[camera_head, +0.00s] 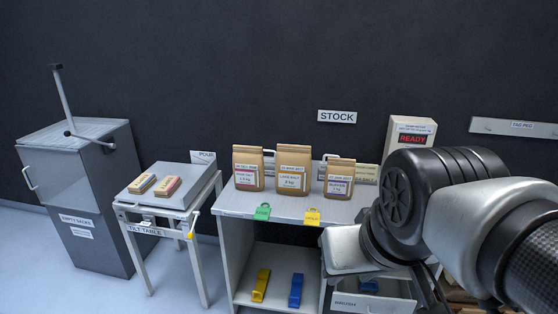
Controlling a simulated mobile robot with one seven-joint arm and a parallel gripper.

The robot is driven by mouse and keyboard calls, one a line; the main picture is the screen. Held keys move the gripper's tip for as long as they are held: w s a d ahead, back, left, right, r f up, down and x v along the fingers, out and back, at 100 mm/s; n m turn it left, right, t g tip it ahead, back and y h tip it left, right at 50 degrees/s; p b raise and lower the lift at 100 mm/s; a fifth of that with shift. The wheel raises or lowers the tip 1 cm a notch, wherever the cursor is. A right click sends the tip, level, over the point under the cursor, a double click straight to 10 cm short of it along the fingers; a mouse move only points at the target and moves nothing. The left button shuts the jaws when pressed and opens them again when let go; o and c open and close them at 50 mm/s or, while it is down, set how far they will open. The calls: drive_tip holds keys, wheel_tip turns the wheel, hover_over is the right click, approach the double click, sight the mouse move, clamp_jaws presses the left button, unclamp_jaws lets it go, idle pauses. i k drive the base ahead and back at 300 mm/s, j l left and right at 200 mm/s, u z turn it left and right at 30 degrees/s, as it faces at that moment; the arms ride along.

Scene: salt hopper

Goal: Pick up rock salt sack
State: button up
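Three upright brown paper sacks with printed labels stand in a row on the grey stock bench (345,212): a left sack (248,163), a larger middle sack (294,160) and a smaller right sack (340,173). The labels are too small to read surely, so I cannot tell which one is rock salt. My arm comes in from the right, in front of the bench's right end. The fingers of my gripper do not show, and no sack is seen held.
A tilt table (172,183) with two small packs stands left of the bench, beside a grey lever cabinet (80,190). A box reading READY (408,138) stands behind my arm.

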sight(249, 165)
drive_tip(key=i+j, duration=0.35)
drive_tip(key=i, duration=0.25)
drive_tip(key=i+j+z, duration=0.1)
drive_tip(key=i+j, duration=0.3)
drive_tip(key=i, duration=0.15)
drive_tip(key=i+j, duration=0.4)
drive_tip(key=i, duration=0.15)
